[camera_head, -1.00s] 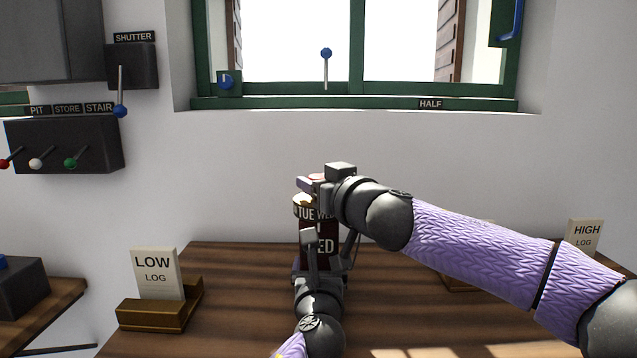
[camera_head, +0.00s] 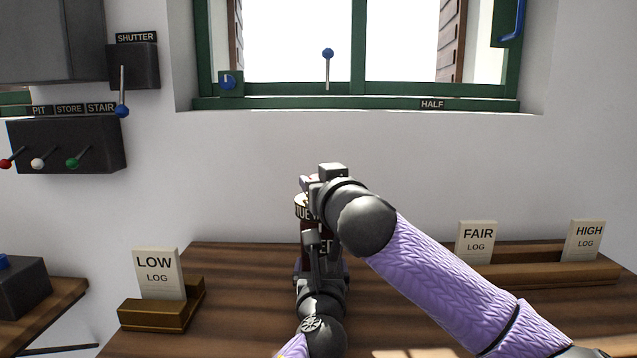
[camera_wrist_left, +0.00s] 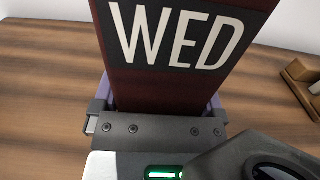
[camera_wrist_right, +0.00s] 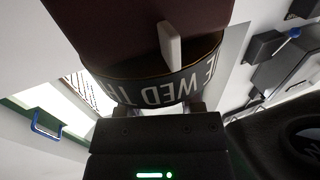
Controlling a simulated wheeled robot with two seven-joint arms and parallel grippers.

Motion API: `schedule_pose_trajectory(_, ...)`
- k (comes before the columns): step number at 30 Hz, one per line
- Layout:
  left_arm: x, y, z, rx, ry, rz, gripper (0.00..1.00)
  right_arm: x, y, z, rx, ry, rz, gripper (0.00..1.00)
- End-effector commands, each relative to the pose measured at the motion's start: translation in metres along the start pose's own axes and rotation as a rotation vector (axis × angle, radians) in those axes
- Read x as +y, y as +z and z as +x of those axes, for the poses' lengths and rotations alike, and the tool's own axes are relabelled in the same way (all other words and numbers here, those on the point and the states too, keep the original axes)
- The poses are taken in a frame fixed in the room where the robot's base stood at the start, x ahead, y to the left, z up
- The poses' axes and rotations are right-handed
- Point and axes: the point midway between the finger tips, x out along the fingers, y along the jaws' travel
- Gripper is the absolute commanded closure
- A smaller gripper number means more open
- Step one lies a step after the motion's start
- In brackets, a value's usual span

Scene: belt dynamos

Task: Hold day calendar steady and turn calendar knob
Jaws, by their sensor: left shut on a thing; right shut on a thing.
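The day calendar (camera_head: 304,228) stands upright on the wooden table, mostly hidden behind my arms in the head view. It is a dark red body with a ring of day names on top. In the left wrist view its front panel (camera_wrist_left: 180,35) reads WED. My left gripper (camera_head: 318,262) is shut on the calendar's lower body. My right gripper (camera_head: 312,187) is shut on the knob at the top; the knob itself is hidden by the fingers. The right wrist view shows the day ring (camera_wrist_right: 165,88) close up, with a pale pointer (camera_wrist_right: 170,45) over it.
A LOW log card (camera_head: 158,272) stands in a wooden holder at left. FAIR (camera_head: 477,242) and HIGH (camera_head: 586,240) log cards stand at right. A switch box (camera_head: 66,145) and a shutter lever (camera_head: 122,90) are on the wall. The front right of the table is clear.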

Motion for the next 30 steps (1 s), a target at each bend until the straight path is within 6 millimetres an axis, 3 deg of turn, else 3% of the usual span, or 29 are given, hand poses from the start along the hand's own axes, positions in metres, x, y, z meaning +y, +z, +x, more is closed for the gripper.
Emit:
schedule_pose_trajectory(1, 0.001, 0.0, 0.0, 0.001, 0.002, -0.002, 1.0, 0.001, 0.001, 0.0, -0.003, 0.004, -0.001, 0.46)
schedule_pose_trajectory(5, 0.001, 0.0, 0.0, 0.0, 0.002, -0.002, 1.0, 0.001, 0.001, 0.0, -0.003, 0.004, -0.001, 0.18)
schedule_pose_trajectory(6, 0.001, 0.0, 0.0, 0.0, 0.002, -0.002, 1.0, 0.001, 0.001, 0.0, -0.003, 0.004, -0.001, 0.16)
schedule_pose_trajectory(16, 0.001, 0.001, 0.0, -0.002, 0.002, -0.002, 1.0, 0.001, 0.001, -0.005, -0.003, 0.002, 0.0, 0.16)
schedule_pose_trajectory(30, 0.001, 0.002, 0.0, -0.003, 0.002, -0.002, 1.0, 0.002, 0.002, -0.105, -0.003, 0.004, 0.0, 0.16)
